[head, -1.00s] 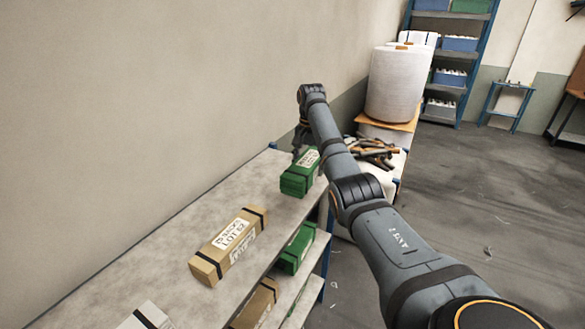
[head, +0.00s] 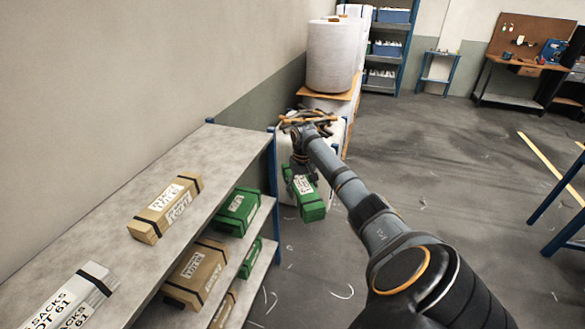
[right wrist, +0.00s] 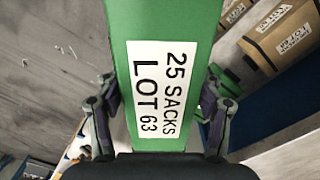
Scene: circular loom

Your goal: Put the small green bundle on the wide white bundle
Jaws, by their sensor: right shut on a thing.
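My right gripper (head: 301,172) is shut on a small green bundle (head: 309,203) with a white label. It holds the bundle in the air, off the right end of the shelf rack. In the right wrist view the green bundle (right wrist: 160,40) lies between the two fingers, and its label reads 25 SACKS LOT 63. The wide white bundle (head: 72,302) with a dark strap lies on the top shelf at the lower left, partly cut off by the picture edge. Its top looks bare where it shows. My left gripper is not in view.
The top shelf (head: 195,150) also bears a tan bundle (head: 167,207), and its far end is clear. Lower shelves hold green (head: 237,212) and tan bundles (head: 196,273). A large white roll (head: 331,58) stands behind. A blue-legged table is at the right; the floor between is open.

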